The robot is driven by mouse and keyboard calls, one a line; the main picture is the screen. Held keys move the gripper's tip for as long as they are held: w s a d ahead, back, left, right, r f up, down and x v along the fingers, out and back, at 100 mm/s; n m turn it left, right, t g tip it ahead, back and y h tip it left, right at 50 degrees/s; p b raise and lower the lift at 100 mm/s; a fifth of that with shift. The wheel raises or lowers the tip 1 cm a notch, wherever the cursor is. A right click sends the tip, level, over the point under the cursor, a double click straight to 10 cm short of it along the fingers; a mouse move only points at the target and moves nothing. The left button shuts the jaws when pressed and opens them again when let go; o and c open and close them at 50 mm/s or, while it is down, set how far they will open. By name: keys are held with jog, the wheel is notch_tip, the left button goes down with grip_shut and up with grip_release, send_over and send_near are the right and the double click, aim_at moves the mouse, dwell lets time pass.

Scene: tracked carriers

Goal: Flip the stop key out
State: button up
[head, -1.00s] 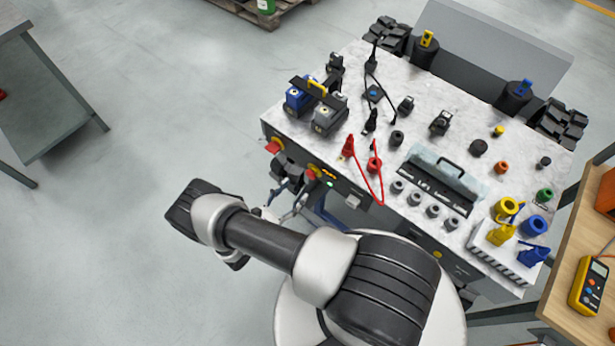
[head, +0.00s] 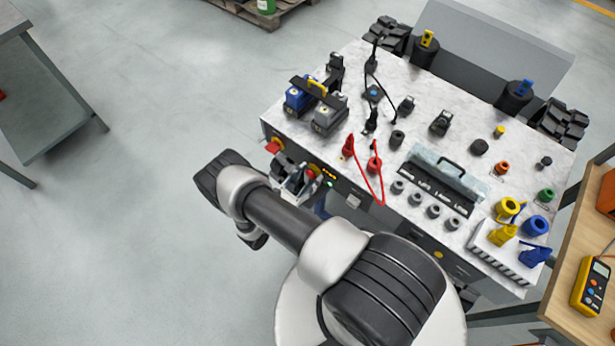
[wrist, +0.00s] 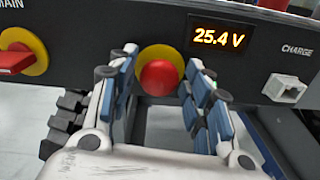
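On the carrier's dark front panel, a round red stop button (wrist: 159,77) on a yellow ring sits in the middle of the wrist view. It also shows in the head view (head: 313,170), partly behind my gripper. My gripper (wrist: 160,72) is open. Its blue-padded fingers stand left and right of the red button with visible gaps, and nothing is held. In the head view my gripper (head: 298,184) is close to the panel. A red handle (wrist: 14,63) on a yellow disc, under the label MAIN, is at the left of the wrist view.
A lit display (wrist: 219,37) reading 25.4 V is right of the button, close to the right finger. A grey CHARGE socket (wrist: 284,88) is farther right. A black track (wrist: 66,118) lies below left. The carrier's top (head: 385,70) holds batteries, clamps and caps.

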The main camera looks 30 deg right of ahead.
grip_shut()
dwell(0.3)
jog(key=shift+b+v, duration=0.5)
jog(key=shift+v, duration=0.25)
jog(key=shift+s+a, duration=0.1)
jog(key=shift+a, duration=0.05)
jog(key=shift+o, duration=1.5)
grip_release()
jog(key=v, duration=1.2)
